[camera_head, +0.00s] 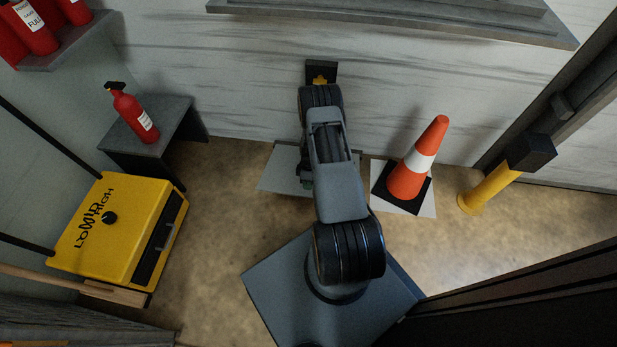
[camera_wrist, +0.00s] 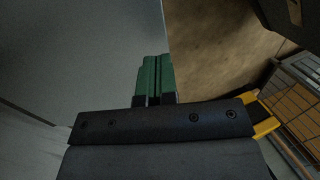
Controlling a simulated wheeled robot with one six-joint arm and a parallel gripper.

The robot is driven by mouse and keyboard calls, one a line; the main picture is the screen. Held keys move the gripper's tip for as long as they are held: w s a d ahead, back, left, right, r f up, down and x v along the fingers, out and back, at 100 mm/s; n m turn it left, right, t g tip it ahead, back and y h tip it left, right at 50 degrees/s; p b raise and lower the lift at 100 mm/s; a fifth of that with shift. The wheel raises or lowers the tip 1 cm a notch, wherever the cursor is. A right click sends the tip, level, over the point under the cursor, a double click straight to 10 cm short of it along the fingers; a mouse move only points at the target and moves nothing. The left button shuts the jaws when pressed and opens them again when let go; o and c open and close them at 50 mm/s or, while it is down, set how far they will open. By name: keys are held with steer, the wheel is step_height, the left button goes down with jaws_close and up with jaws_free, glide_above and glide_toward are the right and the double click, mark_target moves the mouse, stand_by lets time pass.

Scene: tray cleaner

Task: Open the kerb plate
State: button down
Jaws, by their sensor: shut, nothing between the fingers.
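A flat light-grey plate (camera_head: 281,170), likely the kerb plate, lies at floor level near the back wall, partly hidden under my arm. In the wrist view a large smooth grey surface (camera_wrist: 85,45), which looks like this plate, fills the left side, its straight edge running beside my fingers. My gripper (camera_wrist: 156,65) has green fingertips held together with nothing between them. The fingertips overlap that edge in the picture; I cannot tell whether they touch it. In the head view my gripper is mostly hidden by my arm.
An orange and white cone (camera_head: 411,165) stands on a pale square (camera_head: 432,205) right of my arm. A yellow post (camera_head: 487,190) is farther right. A yellow machine (camera_head: 110,225) and a grey stand (camera_head: 178,125) with a red extinguisher (camera_head: 132,112) are left. Brown floor between is clear.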

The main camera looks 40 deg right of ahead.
mark_target(307, 195)
steer(key=shift+b+x, duration=0.4)
steer(key=shift+x, duration=1.15)
